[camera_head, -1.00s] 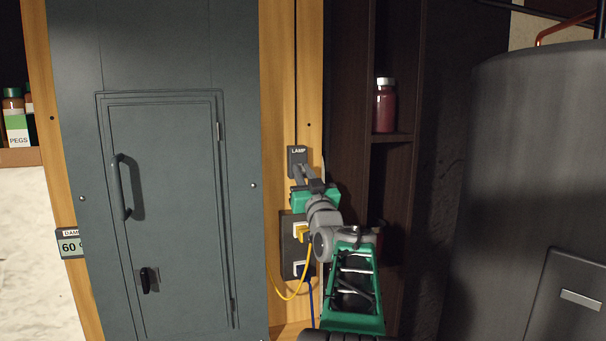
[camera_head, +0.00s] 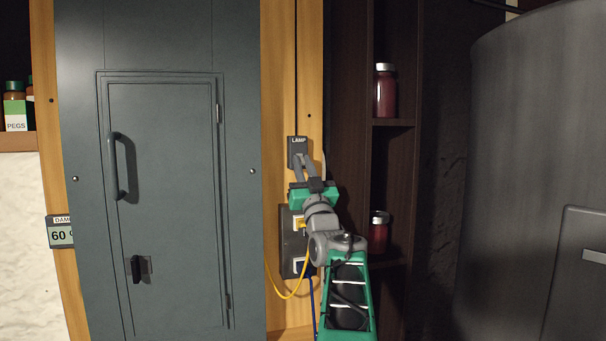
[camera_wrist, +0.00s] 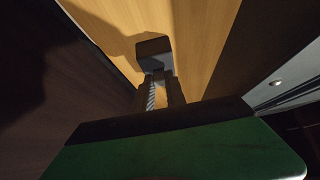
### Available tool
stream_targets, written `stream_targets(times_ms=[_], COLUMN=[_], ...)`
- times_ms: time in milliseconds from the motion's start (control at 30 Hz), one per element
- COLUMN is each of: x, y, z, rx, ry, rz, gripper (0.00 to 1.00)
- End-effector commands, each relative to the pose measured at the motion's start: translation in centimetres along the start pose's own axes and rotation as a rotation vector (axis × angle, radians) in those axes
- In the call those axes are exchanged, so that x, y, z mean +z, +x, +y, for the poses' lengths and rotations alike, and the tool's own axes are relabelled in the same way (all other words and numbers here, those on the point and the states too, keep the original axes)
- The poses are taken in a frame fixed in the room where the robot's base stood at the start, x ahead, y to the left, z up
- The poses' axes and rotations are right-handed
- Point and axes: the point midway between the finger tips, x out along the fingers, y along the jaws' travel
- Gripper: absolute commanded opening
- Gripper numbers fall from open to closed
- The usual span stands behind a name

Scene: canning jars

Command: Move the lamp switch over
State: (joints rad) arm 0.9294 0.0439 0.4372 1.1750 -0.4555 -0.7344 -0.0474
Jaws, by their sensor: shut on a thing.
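The lamp switch (camera_head: 298,144) is a small dark box with a "LAMP" label, on the wooden post right of the grey cabinet door. My gripper (camera_head: 301,164) reaches up to its lower part, and its fingers hide the lever. In the wrist view the switch box (camera_wrist: 154,48) stands at the ends of my fingers (camera_wrist: 158,78), which are close together. The jaws are shut on the switch's lever, though the lever itself is mostly hidden between the fingertips. I cannot tell which way the lever is tilted.
Below the switch, a socket plate (camera_head: 287,252) holds plugs with a yellow cord (camera_head: 286,295) and a blue cord. The grey cabinet door (camera_head: 170,180) is closed at left. A shelf at right holds red jars (camera_head: 386,92). A large grey tank (camera_head: 540,150) stands far right.

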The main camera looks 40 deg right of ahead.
Motion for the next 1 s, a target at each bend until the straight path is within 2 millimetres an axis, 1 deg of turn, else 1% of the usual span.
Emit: stream_targets(times_ms=[133, 167, 400, 433, 667, 733, 833, 1000], x=[-0.1, -0.1, -0.1, -0.1, 0.0, 0.1, 0.3, 0.3], y=[0.1, 0.1, 0.0, 0.0, -0.1, -0.6, -2.3, -5.9], z=[0.0, 0.0, 0.0, 0.0, 0.0, 0.0, 0.1, 0.1], rx=[0.0, 0.0, 0.0, 0.0, 0.0, 0.0, 0.001, 0.001], ry=[0.0, 0.0, 0.0, 0.0, 0.001, 0.001, 0.0, 0.0], rz=[0.0, 0.0, -0.001, -0.001, -0.002, -0.002, -0.002, -0.001], gripper=[0.0, 0.17, 0.37, 0.38, 0.38, 0.38, 0.38, 0.38])
